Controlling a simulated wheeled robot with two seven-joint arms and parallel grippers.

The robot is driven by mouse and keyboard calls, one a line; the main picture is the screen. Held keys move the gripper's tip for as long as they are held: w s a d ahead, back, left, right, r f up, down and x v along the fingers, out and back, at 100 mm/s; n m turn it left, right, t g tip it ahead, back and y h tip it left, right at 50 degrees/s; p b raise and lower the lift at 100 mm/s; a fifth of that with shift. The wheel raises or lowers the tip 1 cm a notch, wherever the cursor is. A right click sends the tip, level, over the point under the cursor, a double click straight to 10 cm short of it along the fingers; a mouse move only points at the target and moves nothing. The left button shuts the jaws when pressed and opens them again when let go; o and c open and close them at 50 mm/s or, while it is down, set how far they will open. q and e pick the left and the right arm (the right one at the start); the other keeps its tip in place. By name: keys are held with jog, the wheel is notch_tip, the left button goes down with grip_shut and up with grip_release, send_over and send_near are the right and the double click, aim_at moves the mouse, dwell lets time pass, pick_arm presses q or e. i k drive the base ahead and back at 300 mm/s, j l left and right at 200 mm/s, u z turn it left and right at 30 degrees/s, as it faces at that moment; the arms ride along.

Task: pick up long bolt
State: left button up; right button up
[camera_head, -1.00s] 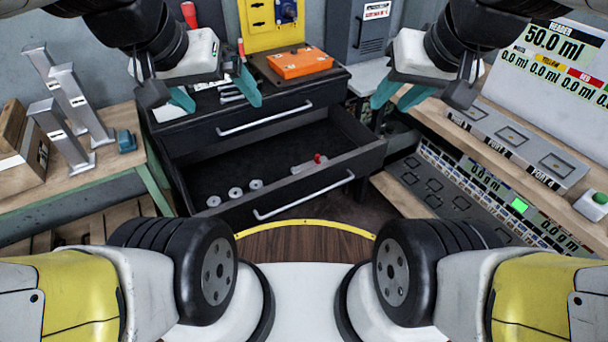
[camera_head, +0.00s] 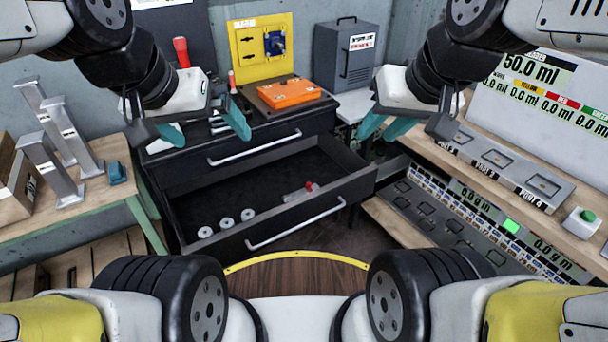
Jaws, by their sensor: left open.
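Several slim metal pieces, which look like bolts (camera_head: 220,124), lie on the black cabinet top, partly hidden behind my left gripper. I cannot tell which of them is the long bolt. My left gripper (camera_head: 204,130) hangs in front of the cabinet's left part, its teal fingers apart and empty. My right gripper (camera_head: 386,128) hangs to the right of the cabinet, its teal fingertips apart with nothing seen between them. In the open drawer (camera_head: 270,185) lie several round washers (camera_head: 226,223) and a small clear piece with a red tip (camera_head: 302,190).
An orange case (camera_head: 288,92) and a yellow board (camera_head: 262,45) stand on the cabinet. A wooden table (camera_head: 95,205) with metal stands (camera_head: 62,135) is at left. A bench with a port panel (camera_head: 510,165) is at right. The open drawer juts out toward me.

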aim_at(223, 129)
jog(key=i+l, duration=0.2)
jog(key=i, duration=0.25)
jog(key=i+l, duration=0.25)
jog(key=i, duration=0.2)
jog(key=k+z, duration=0.05)
